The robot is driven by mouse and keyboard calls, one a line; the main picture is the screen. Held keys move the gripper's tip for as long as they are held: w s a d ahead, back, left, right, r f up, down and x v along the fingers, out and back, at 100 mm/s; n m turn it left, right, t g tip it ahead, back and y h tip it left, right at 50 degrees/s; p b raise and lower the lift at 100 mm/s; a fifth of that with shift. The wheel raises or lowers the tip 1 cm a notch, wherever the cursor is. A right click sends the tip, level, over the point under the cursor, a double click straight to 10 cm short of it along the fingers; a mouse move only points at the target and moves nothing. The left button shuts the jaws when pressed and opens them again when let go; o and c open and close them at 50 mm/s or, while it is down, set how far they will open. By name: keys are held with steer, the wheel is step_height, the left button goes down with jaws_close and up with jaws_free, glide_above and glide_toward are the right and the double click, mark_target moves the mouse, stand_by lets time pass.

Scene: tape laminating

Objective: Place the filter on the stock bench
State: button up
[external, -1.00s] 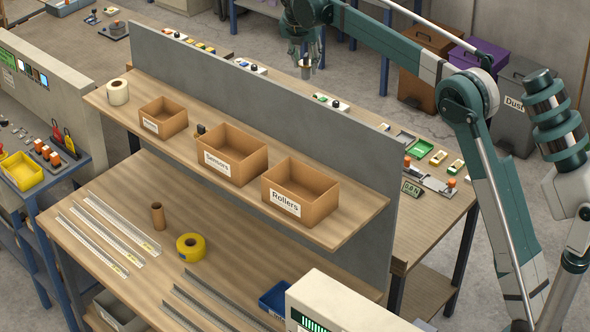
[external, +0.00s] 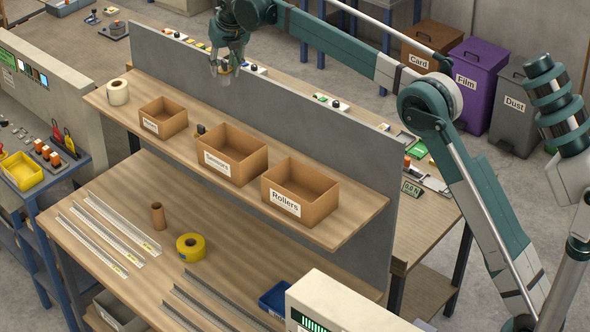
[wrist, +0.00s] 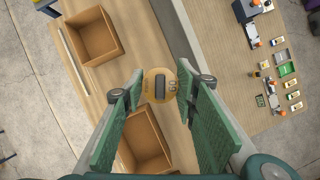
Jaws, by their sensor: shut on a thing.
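No bench carries a readable "stock" label. A wooden bench (external: 428,225) lies behind the partition and a wooden bench with a raised shelf (external: 350,226) lies in front.
The grey partition (external: 345,160) stands upright between the benches. On the shelf are open cardboard boxes, including Sensors (external: 246,168) and Rollers (external: 320,208), and a tape roll (external: 118,92). A yellow roll (external: 190,247), brown tube (external: 157,216) and metal rails lie below.

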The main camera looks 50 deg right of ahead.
steer(key=w+a+f+b, duration=0.1)
steer(key=w+a+f, duration=0.1)
steer(key=a+f, duration=0.65)
steer(key=w+a+f+b, duration=0.2)
steer(key=a+f, duration=0.2)
steer(key=a, duration=0.9)
steer(key=m+g+h+b, duration=0.1)
steer(key=m+b, duration=0.3)
steer(key=b, duration=0.6)
glide_above(158, 277)
step_height(158, 277, down, 34)
steer(key=shift+r, duration=0.25)
step_height(158, 277, down, 6)
steer(key=shift+f, duration=0.15)
steer(key=shift+f, duration=1.85)
steer(key=shift+f+b, duration=0.15)
steer(key=shift+b, duration=0.2)
